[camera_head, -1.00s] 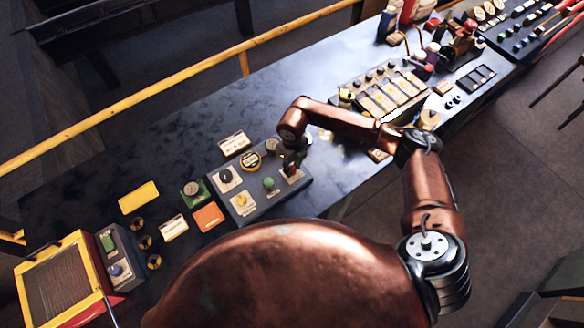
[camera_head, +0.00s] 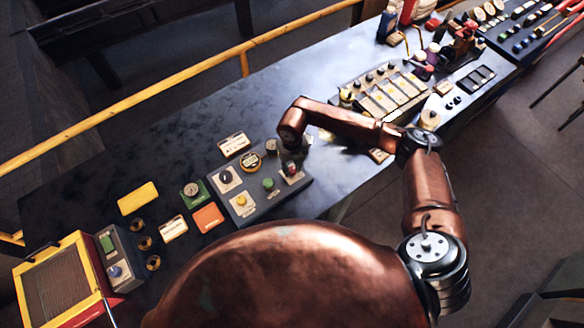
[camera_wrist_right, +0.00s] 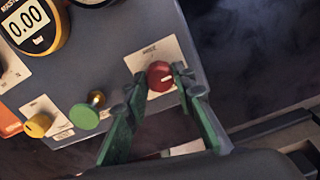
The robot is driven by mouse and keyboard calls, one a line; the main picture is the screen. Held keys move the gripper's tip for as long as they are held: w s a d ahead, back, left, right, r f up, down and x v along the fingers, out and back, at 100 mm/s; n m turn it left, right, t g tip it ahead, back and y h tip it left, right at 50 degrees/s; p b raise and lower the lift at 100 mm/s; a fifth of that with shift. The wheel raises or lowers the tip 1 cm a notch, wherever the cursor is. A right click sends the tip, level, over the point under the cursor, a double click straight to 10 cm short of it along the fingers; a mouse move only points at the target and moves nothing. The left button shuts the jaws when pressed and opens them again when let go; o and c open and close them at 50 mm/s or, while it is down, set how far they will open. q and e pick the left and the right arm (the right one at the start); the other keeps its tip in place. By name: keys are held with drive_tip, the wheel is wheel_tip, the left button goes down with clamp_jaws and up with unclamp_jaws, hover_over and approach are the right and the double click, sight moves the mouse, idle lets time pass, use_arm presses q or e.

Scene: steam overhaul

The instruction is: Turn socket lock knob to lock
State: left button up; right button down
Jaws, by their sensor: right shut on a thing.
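A red round knob (camera_wrist_right: 160,75) with a pale pointer mark sits on a cream plate at the corner of a grey control panel (camera_wrist_right: 125,60). The plate's lettering is too small to read surely. In the right wrist view, the green fingers of my right gripper (camera_wrist_right: 155,92) stand on either side of the red knob and are shut on it. In the head view, my right gripper (camera_head: 291,162) is at the right end of the same grey panel (camera_head: 258,207), and my copper arm partly covers it. My left gripper is not in view.
On the panel near the red knob are a green knob (camera_wrist_right: 84,117), a yellow knob (camera_wrist_right: 38,125) and a round display reading 0.00 (camera_wrist_right: 30,22). The dark bench (camera_head: 150,150) is mostly clear behind. A yellow rail (camera_head: 130,97) runs along the far side.

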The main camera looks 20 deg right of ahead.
sight(292, 170)
drive_tip(key=c, duration=1.6)
unclamp_jaws()
drive_tip(key=shift+r, duration=0.1)
wheel_tip(292, 170, up, 12)
